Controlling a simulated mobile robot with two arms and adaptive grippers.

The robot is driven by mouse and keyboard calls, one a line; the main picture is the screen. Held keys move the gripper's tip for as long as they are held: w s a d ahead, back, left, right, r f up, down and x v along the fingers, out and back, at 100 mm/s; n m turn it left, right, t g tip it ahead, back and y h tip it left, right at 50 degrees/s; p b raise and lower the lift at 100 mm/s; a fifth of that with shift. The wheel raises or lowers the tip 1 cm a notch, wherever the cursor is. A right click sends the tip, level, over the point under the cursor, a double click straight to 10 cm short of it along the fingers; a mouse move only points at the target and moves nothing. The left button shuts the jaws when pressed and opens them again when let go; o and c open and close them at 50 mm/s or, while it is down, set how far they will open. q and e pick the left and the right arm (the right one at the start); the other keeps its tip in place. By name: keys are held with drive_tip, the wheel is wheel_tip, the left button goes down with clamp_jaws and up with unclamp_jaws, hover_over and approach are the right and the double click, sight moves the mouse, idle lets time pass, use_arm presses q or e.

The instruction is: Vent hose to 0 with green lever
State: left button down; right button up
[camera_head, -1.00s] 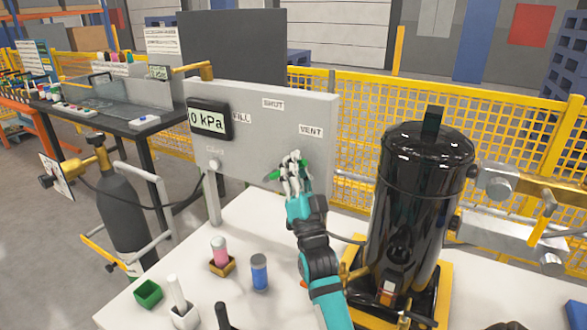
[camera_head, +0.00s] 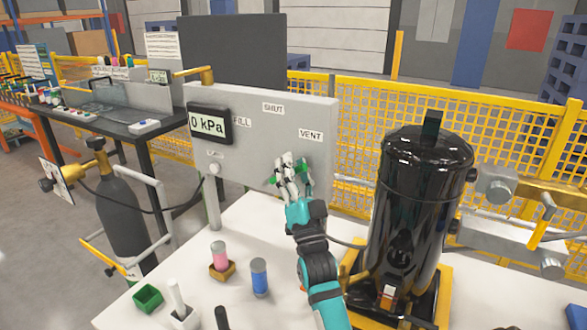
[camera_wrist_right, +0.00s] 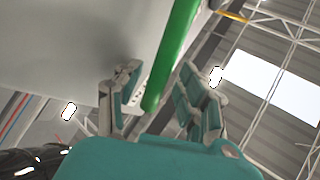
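The grey panel (camera_head: 235,165) carries the labels SHUT, VENT and a partly covered one ending in "ILL". The gauge (camera_head: 209,123) on it reads 0 kPa. The green lever (camera_head: 271,181) shows on both sides of my right gripper (camera_head: 291,163), below the VENT label; its middle is hidden by the fingers. In the right wrist view the green lever (camera_wrist_right: 172,55) runs between the spread fingers of my right gripper (camera_wrist_right: 160,92). Gaps show on both sides, so the fingers are open around it. My left gripper is out of view.
The black compressor tank (camera_head: 425,190) stands close right of my right arm. On the white table (camera_head: 240,305) are a blue cylinder (camera_head: 259,277), a pink one (camera_head: 219,257) and a green box (camera_head: 148,297). A gas cylinder (camera_head: 125,215) with a hose stands at left.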

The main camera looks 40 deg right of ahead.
drive_tip(key=v, duration=1.2)
